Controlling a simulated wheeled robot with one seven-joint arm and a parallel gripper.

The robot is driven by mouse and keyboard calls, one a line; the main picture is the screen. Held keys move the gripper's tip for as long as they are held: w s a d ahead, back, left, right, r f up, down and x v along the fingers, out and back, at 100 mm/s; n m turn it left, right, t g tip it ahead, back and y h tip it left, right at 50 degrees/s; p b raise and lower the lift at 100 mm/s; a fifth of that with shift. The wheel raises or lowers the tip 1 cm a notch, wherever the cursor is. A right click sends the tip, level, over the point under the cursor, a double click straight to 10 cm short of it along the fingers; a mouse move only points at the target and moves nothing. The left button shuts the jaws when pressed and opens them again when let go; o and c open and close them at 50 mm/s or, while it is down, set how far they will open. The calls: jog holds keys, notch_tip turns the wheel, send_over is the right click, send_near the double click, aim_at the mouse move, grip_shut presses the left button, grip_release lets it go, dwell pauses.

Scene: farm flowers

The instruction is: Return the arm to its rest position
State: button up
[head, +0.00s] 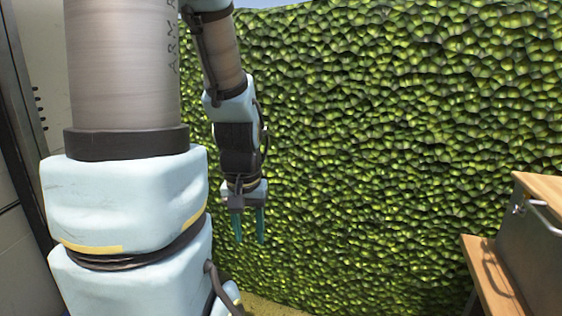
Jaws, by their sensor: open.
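My gripper (249,226) hangs at the end of my arm, left of the middle of the head view. Its two teal fingers point down and stand apart, with nothing between them. My arm links fill the left part of the view and hide what is behind them. The gripper hangs in front of the green hedge wall (370,140), and I cannot tell how far away the wall is.
A wooden bench or table (481,262) stands at the lower right, with a grey metal box (530,240) with handles on it. A grey wall or door frame (22,130) runs down the left edge. Yellowish ground (270,305) shows at the bottom.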

notch_tip(320, 180, up, 20)
jog(key=p, duration=1.7)
jog(key=shift+o, duration=0.2)
jog(key=shift+f, duration=0.15)
